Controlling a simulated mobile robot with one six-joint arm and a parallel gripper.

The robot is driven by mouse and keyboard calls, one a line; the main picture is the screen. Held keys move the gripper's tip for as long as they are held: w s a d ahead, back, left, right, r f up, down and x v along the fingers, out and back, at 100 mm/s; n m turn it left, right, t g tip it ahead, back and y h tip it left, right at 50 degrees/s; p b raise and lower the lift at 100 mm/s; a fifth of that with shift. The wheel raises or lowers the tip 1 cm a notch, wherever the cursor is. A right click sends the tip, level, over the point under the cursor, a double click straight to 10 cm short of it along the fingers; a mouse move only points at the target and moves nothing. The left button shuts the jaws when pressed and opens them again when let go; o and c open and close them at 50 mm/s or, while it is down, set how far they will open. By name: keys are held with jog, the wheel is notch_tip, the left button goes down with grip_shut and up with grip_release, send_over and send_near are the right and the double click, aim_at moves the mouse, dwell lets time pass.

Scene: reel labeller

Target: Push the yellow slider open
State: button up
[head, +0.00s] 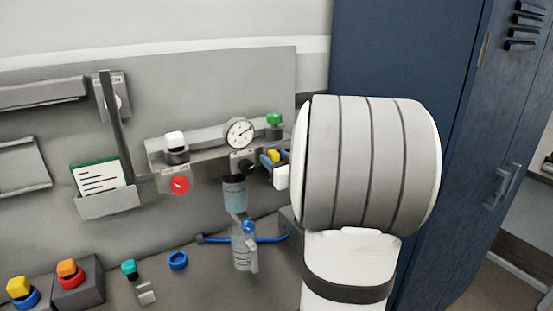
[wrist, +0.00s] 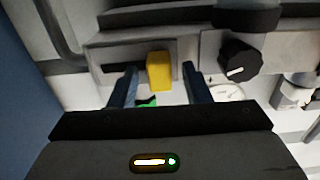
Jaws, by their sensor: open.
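The yellow slider (wrist: 159,71) is an upright block on a grey plate in the wrist view. A dark slot (wrist: 125,66) runs to its left, and the slider sits toward the slot's right end. My gripper (wrist: 158,80) is open, with one dark blue finger on each side of the slider. A gap shows on both sides; the right one looks a little wider. In the head view the slider (head: 273,155) is a small yellow patch between blue fingertips, partly hidden by my arm.
A black knob (wrist: 241,60) stands right of the slider in the wrist view. A gauge (head: 239,133), green button (head: 274,119), red dial (head: 180,185) and grey-blue cup (head: 234,192) are close by in the head view. A blue locker (head: 400,50) stands right.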

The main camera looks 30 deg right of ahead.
jog(key=shift+c, duration=0.5)
grip_shut()
